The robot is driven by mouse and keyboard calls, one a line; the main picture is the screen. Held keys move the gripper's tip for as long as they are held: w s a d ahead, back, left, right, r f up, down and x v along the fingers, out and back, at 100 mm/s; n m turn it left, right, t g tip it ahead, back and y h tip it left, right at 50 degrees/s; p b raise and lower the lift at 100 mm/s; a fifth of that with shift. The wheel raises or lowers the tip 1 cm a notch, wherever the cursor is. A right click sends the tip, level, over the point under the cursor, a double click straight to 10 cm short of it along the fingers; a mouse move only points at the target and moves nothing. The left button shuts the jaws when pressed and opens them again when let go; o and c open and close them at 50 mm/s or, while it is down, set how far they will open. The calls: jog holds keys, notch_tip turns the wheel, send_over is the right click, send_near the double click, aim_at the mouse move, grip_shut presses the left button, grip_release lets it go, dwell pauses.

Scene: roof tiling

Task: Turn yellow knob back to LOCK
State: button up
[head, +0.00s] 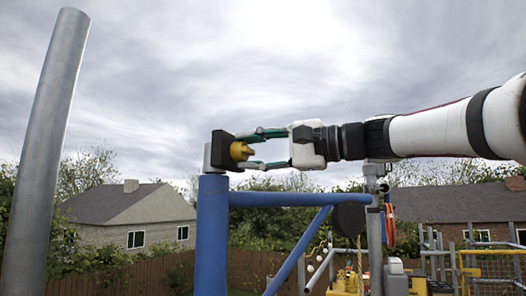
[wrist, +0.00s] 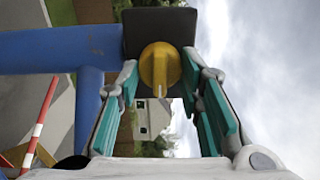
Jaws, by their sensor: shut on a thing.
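The yellow knob (head: 240,151) sits on a black square plate (head: 222,150) at the top of the blue post. In the wrist view the knob (wrist: 160,66) is round with a narrow ridge pointing down the picture toward me. My gripper (head: 252,150) reaches in level from the right, with its teal-padded fingers above and below the knob. In the wrist view my gripper (wrist: 160,76) is shut on the knob, one finger on each side. No LOCK marking can be read in either view.
A blue post (head: 212,235) with a horizontal blue rail (head: 280,199) and a diagonal brace (head: 298,250) stands below my gripper. A tall grey pole (head: 48,150) leans at the left. A red-and-white bar (wrist: 40,122) shows in the wrist view. Open sky lies above.

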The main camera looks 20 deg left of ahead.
jog(key=o, duration=1.1)
jog(key=shift+o, duration=0.2)
jog(key=d, duration=1.2)
jog(key=shift+s, duration=0.45)
jog(key=s+d+f+m+t+h, duration=0.1)
jog(key=s+d+f+h, duration=0.2)
jog(key=f, duration=0.4)
jog(key=s+d+f+t+h, duration=0.1)
jog(key=s+d+f+h, duration=0.15)
jog(key=f, duration=0.45)
jog(key=s+d+f+m+t+h, duration=0.1)
jog(key=s+d+f+h, duration=0.1)
jog(key=f+h, duration=0.35)
jog(key=s+d+f+n+h, duration=0.1)
jog(key=s+d+f+h, duration=0.2)
jog(key=s+d+f, duration=0.3)
jog(key=s+d+f+n+t+h, duration=0.1)
jog(key=s+d+f+n+h, duration=0.1)
jog(key=s+d+f+h, duration=0.2)
jog(key=s+d+f, duration=0.3)
jog(key=d+f, duration=0.5)
jog(key=f, duration=0.3)
